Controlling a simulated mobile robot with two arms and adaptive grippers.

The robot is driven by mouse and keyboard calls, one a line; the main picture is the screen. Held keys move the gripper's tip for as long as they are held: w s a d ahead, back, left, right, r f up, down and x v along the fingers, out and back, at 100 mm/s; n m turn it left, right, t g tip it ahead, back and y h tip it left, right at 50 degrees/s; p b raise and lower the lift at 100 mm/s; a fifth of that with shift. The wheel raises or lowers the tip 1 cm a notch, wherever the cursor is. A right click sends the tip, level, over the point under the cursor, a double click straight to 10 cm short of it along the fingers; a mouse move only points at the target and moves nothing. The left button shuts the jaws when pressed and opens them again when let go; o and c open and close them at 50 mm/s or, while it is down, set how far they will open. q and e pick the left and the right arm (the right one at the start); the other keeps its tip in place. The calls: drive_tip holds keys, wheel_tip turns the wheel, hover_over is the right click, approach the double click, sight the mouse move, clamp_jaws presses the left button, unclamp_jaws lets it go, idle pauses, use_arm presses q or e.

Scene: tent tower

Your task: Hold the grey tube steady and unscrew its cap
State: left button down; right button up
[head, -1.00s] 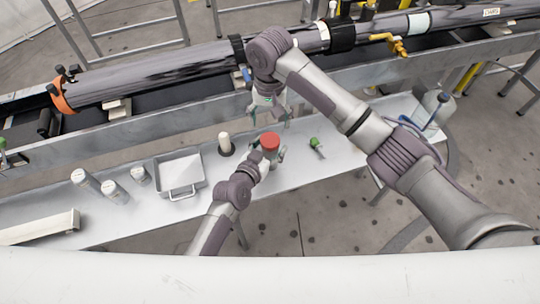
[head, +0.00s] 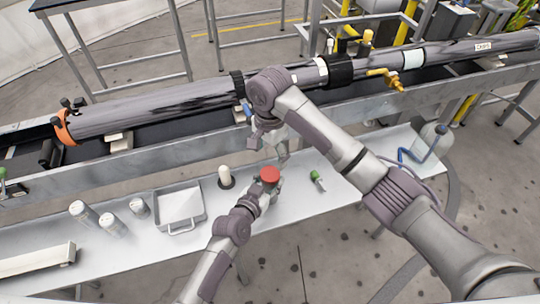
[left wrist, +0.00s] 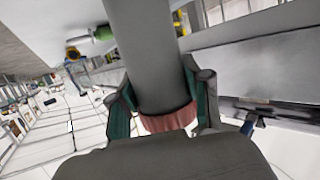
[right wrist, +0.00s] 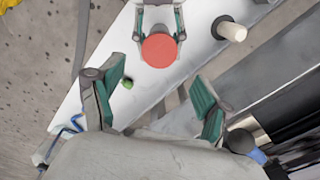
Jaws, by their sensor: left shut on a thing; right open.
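The grey tube (left wrist: 150,55) is held by my left gripper (left wrist: 163,105), whose two fingers close on its sides. Its red cap (head: 270,174) faces up in the head view, and part of it shows reddish beyond the fingers in the left wrist view (left wrist: 170,118). In the head view, the tube's body is mostly hidden by my left gripper (head: 267,190). My right gripper (right wrist: 158,98) is open and empty. In the right wrist view the cap (right wrist: 159,50) lies beyond its fingertips, apart from them. In the head view my right gripper (head: 283,152) is just behind the cap.
A white cylinder on a dark base (head: 225,175) and a grey tray (head: 180,207) stand left of the tube. A small green-ended item (head: 317,179) lies to the right. Several pale jars (head: 112,224) stand farther left. A long pipe (head: 150,108) runs behind the bench.

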sight(270, 173)
drive_tip(key=m, duration=0.4)
drive_tip(key=shift+m, duration=0.3)
drive_tip(key=m, duration=0.5)
drive_tip(key=shift+f, duration=0.6)
wheel_tip(270, 173, down, 7)
drive_tip(key=shift+r, duration=0.1)
